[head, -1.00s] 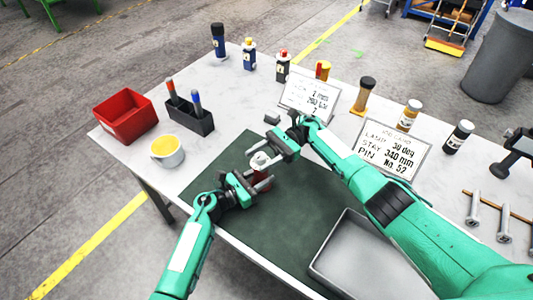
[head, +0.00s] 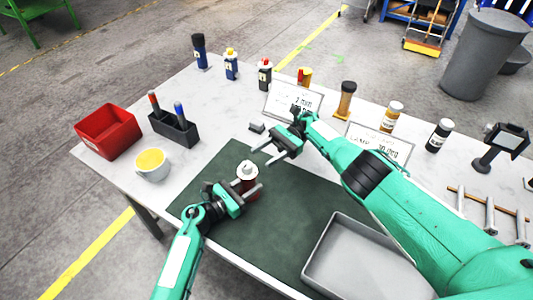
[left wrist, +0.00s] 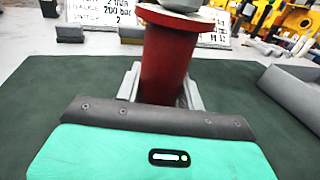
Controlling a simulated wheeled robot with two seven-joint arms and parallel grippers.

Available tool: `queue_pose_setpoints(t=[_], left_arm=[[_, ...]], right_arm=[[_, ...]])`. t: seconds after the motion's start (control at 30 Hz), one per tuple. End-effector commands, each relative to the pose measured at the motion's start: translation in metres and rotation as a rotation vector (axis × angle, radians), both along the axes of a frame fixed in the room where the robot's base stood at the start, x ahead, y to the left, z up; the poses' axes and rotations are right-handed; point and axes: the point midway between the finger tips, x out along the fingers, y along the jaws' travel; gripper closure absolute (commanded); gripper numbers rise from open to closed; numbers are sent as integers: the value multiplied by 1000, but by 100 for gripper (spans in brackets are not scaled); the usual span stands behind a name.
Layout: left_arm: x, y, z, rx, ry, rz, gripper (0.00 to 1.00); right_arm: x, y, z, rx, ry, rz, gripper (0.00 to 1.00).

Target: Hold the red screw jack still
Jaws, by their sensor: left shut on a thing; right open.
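The red screw jack (head: 252,196) stands upright on the dark green mat (head: 300,220), with a pale round top (head: 247,169). In the left wrist view its red body (left wrist: 165,65) rises between the fingers, with a red flange and part of the pale top above. My left gripper (head: 250,190) is shut on the red body below the top. My right gripper (head: 263,157) is open and empty, beyond and to the right of the jack's top, apart from it. The lower part of the jack is hidden by my left gripper.
A grey tray (head: 312,262) lies at the mat's front right. A yellow-filled cup (head: 152,172), red bin (head: 108,143) and dark marker holder (head: 173,132) stand left. Sign cards (head: 284,103), several bottles and a small dark block (head: 257,127) lie beyond the mat.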

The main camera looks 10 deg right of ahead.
Motion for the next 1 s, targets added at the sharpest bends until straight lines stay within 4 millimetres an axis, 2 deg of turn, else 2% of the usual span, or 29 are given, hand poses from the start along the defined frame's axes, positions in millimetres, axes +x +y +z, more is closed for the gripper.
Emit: queue_pose_setpoints(t=[0.3, 0.33, 0.43, 0.47, 0.77, 0.87, 1.0], left_arm=[[0, 0, 0, -1, -1, 0, 100], [0, 0, 0, -1, -1, 0, 60], [0, 0, 0, -1, -1, 0, 40], [0, 0, 0, -1, -1, 0, 36], [-1, 1, 0, 0, 0, 0, 36], [-5, 8, -1, 1, 0, 1, 36], [-20, 28, -1, 4, 0, 0, 36]], right_arm=[[0, 0, 0, 0, 0, 0, 49], [0, 0, 0, 0, 0, 0, 49], [0, 0, 0, -1, 1, 0, 49], [0, 0, 0, -1, 1, 0, 49], [0, 0, 0, -1, 1, 0, 49], [0, 0, 0, -1, 1, 0, 49], [0, 0, 0, -1, 1, 0, 49]])
